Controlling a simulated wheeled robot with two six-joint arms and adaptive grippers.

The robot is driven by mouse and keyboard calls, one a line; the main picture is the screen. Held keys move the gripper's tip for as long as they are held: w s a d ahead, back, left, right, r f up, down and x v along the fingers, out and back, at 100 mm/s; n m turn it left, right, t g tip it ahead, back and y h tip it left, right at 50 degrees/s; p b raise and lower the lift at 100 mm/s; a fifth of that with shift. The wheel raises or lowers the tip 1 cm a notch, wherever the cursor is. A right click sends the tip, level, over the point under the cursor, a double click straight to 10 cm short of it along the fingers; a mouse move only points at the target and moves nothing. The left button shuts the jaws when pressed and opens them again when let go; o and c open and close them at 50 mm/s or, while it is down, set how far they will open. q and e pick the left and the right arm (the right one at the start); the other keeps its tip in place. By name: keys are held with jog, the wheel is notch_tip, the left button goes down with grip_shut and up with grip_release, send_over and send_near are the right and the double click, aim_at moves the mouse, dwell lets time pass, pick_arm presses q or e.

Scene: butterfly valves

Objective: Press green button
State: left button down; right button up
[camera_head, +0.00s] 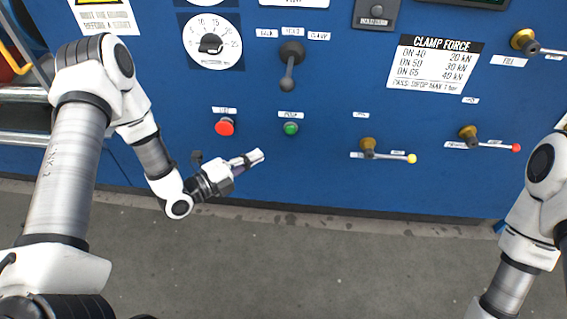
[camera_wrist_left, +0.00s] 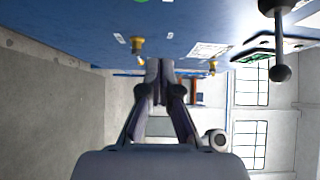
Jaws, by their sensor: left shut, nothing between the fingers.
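The green button (camera_head: 291,128) is a small round button on the blue panel, under a white label. A bit of green at the top edge of the left wrist view looks like the same button (camera_wrist_left: 142,1), mostly cut off. My left gripper (camera_head: 258,156) is shut and empty. In the head view its tips lie below and left of the green button, apart from it. The left wrist view shows the closed fingers (camera_wrist_left: 160,66) with nothing between them. My right arm shows at the right edge, but its gripper is out of view.
A red button (camera_head: 225,128) sits left of the green one. A black-knobbed lever (camera_head: 289,68) is above it. Brass valves with yellow-tipped (camera_head: 368,147) and red-tipped (camera_head: 468,133) handles are to the right. Grey floor (camera_head: 330,260) lies below the panel.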

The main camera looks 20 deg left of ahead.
pick_arm(q)
jog(key=f+b, duration=0.1)
jog(key=a+f+b, duration=0.1)
jog(key=f, duration=0.1)
jog(key=shift+w+f, duration=0.2)
jog(key=shift+f, duration=0.1)
pick_arm(e)
notch_tip(320, 180, down, 4)
jog(key=shift+f, duration=0.15)
pick_arm(q)
jog(key=shift+d, duration=0.1)
jog(key=b, duration=0.3)
send_near(294, 131)
jog(key=d, duration=0.4)
jog(key=shift+w+a+f+b, duration=0.15)
jog(key=shift+w+b, duration=0.35)
jog(key=shift+w, duration=0.8)
jog(key=shift+w+a+f+b, duration=0.15)
jog(key=shift+w+b, duration=0.3)
jog(key=shift+w, duration=0.85)
pick_arm(e)
jog(key=shift+f, duration=2.5)
pick_arm(q)
jog(key=shift+r, duration=0.1)
